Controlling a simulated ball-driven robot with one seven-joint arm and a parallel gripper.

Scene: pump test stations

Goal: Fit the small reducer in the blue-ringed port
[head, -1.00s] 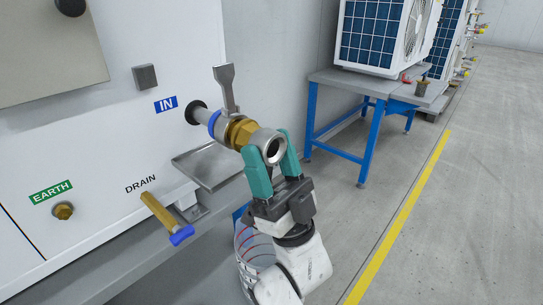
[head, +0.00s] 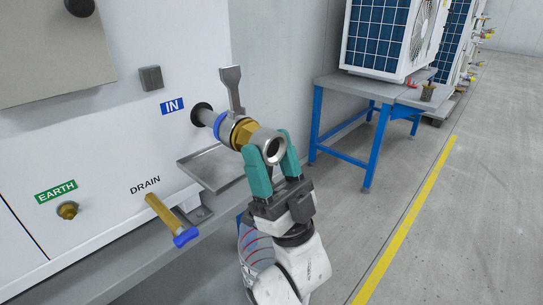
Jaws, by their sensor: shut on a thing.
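The blue-ringed port (head: 218,122) juts from the white cabinet beside the IN label, with a grey lever handle (head: 232,88) standing up from it. A brass hex piece (head: 243,133) sits at its front end. The small reducer (head: 267,146), a silver-grey round fitting with an open bore facing me, is in line with the brass piece and seems to touch it. Whether it is fully seated I cannot tell. My gripper (head: 273,163) has its teal fingers shut on the reducer, one on each side.
A grey drip tray (head: 212,168) is below the port. A brass drain pipe with a blue end (head: 184,237) sticks out at lower left. A blue-legged table (head: 375,128) with a fan unit (head: 388,35) stands at right. The floor (head: 450,220) on the right is clear.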

